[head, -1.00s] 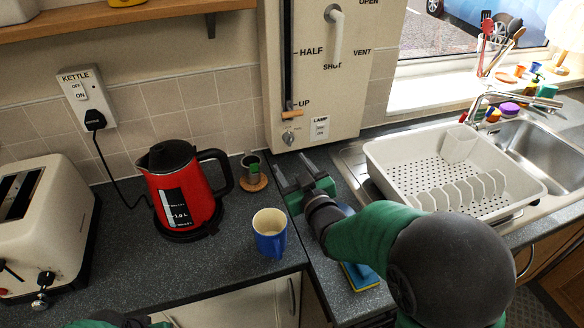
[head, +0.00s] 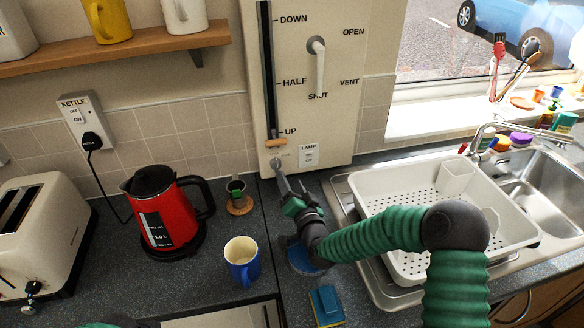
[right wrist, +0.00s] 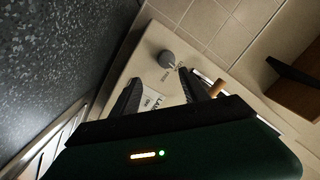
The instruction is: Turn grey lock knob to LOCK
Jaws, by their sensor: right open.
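The grey lock knob (head: 276,163) sits low on the cream panel (head: 335,110), just under the wooden slider handle. In the right wrist view the round knob (right wrist: 167,58) shows just beyond my fingertips, with small lettering beside it; I cannot tell which way it is turned. My right gripper (head: 283,179) is raised in front of the panel's lower edge, fingers pointing at the knob. In the right wrist view the gripper (right wrist: 162,83) is open, with a finger on each side below the knob, holding nothing. Only a sliver of my left arm shows at the bottom left.
The lamp switch (head: 309,155) is close right of the knob; the slider handle (head: 275,142) is just above. A small cup on a coaster (head: 240,205), a blue mug (head: 243,262) and red kettle (head: 168,210) stand left. The dish rack (head: 385,185) is right.

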